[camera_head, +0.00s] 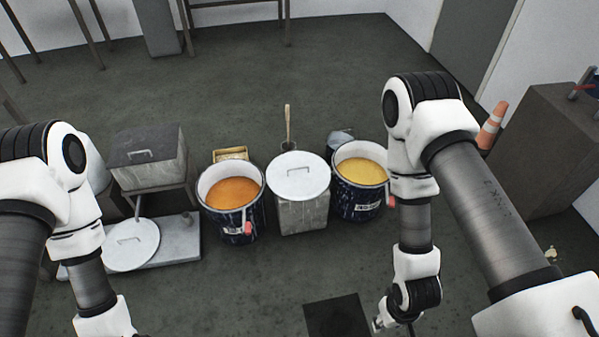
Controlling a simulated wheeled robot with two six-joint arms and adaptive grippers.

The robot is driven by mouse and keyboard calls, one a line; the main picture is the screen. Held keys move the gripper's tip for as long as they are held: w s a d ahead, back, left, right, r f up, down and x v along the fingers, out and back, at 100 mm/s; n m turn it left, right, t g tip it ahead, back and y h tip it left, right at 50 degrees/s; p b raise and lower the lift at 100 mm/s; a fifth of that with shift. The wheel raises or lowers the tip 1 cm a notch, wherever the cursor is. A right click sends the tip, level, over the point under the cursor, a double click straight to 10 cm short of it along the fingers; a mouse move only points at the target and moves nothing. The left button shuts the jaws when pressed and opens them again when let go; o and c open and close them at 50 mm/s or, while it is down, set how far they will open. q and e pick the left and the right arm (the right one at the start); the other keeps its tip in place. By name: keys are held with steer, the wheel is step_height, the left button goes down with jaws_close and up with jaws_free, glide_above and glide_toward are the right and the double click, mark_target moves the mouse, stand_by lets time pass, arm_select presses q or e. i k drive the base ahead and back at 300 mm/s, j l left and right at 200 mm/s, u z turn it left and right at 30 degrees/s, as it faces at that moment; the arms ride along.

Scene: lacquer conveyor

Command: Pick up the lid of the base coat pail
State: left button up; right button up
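Two open dark blue pails stand on the floor, one with orange contents (232,193) and one with yellow contents (361,172). Their labels are too small to read, so I cannot tell which is the base coat pail. One round white lid with a handle (312,183) lies on a grey block between the pails. Another white lid with a handle (145,249) lies at the left on a low pale slab. My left gripper is below the picture's lower edge. My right gripper (379,322) is at the lower edge, apart from both lids, and its fingers are not clear.
A grey box with a handle (150,160) stands on a low stand at the left. A brush with a wooden handle (288,125) is behind the middle lid. A dark square (338,317) lies on the floor in front. An orange cone (492,125) and a grey cabinet (545,140) are at the right.

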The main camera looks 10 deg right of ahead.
mark_target(296, 175)
steer(key=i+l, duration=0.15)
steer(key=l, duration=0.2)
steer(key=i+l+u, duration=0.15)
steer(key=l, duration=0.2)
steer(key=i+l, duration=0.15)
steer(key=l, duration=0.25)
steer(key=i+l+u, duration=0.15)
steer(key=l, duration=0.2)
steer(key=i+l, duration=0.1)
steer(key=l, duration=0.3)
steer(key=i+l, duration=0.2)
steer(key=l, duration=0.15)
steer(key=i+l+u, duration=0.15)
steer(key=l, duration=0.2)
steer(key=i+l, duration=0.25)
steer(key=l, duration=0.15)
steer(key=i+l+u, duration=0.1)
steer(key=l, duration=0.25)
steer(key=i+l+u, duration=0.1)
steer(key=i+l, duration=0.15)
steer(key=l, duration=0.15)
